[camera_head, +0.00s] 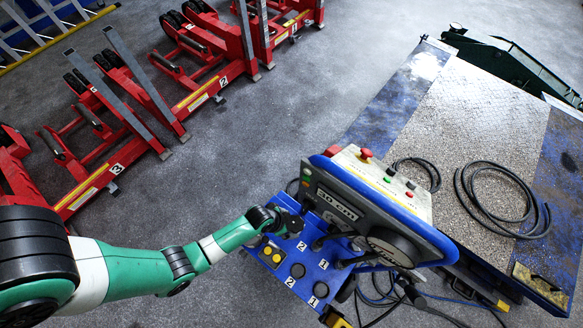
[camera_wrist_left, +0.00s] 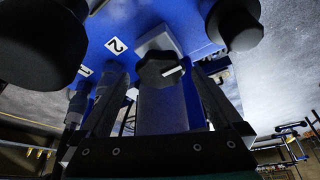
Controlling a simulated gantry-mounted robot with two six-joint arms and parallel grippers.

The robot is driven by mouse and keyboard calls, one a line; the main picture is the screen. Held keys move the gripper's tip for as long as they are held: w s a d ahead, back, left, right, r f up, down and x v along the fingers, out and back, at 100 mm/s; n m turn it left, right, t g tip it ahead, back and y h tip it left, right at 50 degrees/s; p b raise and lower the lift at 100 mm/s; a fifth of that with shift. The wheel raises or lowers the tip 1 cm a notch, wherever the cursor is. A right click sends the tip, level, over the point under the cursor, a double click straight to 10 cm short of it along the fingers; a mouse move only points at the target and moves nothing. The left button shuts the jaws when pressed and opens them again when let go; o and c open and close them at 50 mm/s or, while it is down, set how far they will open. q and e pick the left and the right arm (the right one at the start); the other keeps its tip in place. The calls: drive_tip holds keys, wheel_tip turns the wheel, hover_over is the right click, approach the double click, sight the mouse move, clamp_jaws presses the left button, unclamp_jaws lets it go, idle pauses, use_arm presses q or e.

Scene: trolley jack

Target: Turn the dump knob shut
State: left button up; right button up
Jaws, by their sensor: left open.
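A black lobed knob (camera_wrist_left: 160,70) with a white pointer mark shows on a pale square plate in the left wrist view. It is on the blue panel (camera_wrist_left: 118,18), and its pointer slants up to the right. I take it to be the dump knob; no name on it is readable. My left gripper (camera_wrist_left: 158,82) is open, with one finger on each side of the knob. I cannot tell whether the fingers touch it. In the head view my left gripper (camera_head: 287,219) is at the upper part of the blue panel (camera_head: 310,262), and it hides the knob there. My right gripper is not in view.
The panel carries black round knobs (camera_head: 298,271), yellow buttons (camera_head: 271,255) and number labels. A control box (camera_head: 385,185) with a red button stands beside my gripper. Cables (camera_head: 505,200) lie on the platform at right. Red stands (camera_head: 190,90) fill the upper left.

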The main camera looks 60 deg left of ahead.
use_arm(q)
drive_tip(key=shift+b+x, duration=0.3)
drive_tip(key=shift+x, duration=0.65)
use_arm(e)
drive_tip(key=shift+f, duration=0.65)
use_arm(q)
drive_tip(key=c, duration=1.1)
drive_tip(key=shift+c, duration=0.2)
